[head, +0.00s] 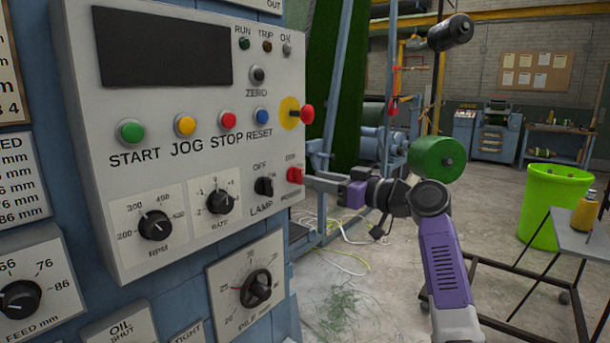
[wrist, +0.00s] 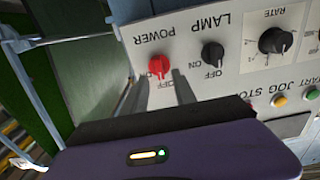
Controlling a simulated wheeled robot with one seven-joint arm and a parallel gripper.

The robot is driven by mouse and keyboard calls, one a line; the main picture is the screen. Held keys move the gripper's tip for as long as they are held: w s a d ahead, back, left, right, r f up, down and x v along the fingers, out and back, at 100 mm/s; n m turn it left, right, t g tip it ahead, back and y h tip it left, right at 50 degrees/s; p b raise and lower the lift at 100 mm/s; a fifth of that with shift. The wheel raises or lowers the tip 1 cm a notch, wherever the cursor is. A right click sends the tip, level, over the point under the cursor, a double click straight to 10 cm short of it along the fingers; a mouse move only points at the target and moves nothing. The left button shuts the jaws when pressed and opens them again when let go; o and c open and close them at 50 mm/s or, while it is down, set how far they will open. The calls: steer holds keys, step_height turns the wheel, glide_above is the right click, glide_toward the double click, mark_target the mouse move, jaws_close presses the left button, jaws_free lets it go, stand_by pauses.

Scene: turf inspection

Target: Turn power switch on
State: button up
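The power switch is a small red knob (head: 295,175) at the lower right corner of the control panel (head: 110,140). In the wrist view, upside down, the red knob (wrist: 159,66) is under the word POWER. My gripper (head: 314,179) reaches in from the right, its fingers pointing at the knob. In the wrist view my gripper (wrist: 161,82) is open, its two dark fingertips apart, one towards each side of the knob. Contact cannot be told. The fingers hide some of the panel below the knob, and the knob's exact setting is unclear.
The black lamp switch (head: 264,187) is close beside the power switch. A red stop button on a yellow disc (head: 290,112) is just above. Blue machine framing (head: 322,165) and cables stand behind. A green bin (head: 553,205) and small table (head: 585,240) are at right.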

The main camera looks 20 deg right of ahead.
mark_target(298, 176)
steer(key=shift+p+x, duration=0.35)
steer(key=shift+x, duration=2.05)
jaws_close()
